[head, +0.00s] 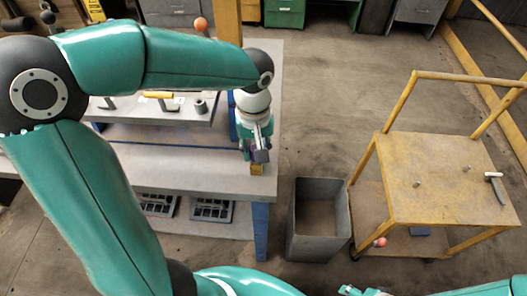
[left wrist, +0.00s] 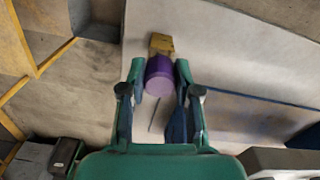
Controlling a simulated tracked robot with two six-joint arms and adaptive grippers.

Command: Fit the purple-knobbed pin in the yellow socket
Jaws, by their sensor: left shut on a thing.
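My left gripper (head: 259,153) is above the right edge of the grey table in the head view. In the left wrist view it (left wrist: 159,75) is shut on the purple knob (left wrist: 158,77) of the pin. The yellow socket (head: 257,169) is a small block at the table's right edge, just below the gripper in the head view. It also shows just beyond the knob in the left wrist view (left wrist: 161,43). The pin's lower end is hidden, and I cannot tell whether it touches the socket. My right gripper (head: 363,291) is cut off at the bottom edge.
The grey table (head: 190,160) has a raised shelf (head: 180,118) with a yellow-handled tool (head: 158,95). An open grey bin (head: 318,185) stands on the floor right of the table. A yellow cart (head: 435,175) with a hammer (head: 496,187) is further right. Floor behind them is clear.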

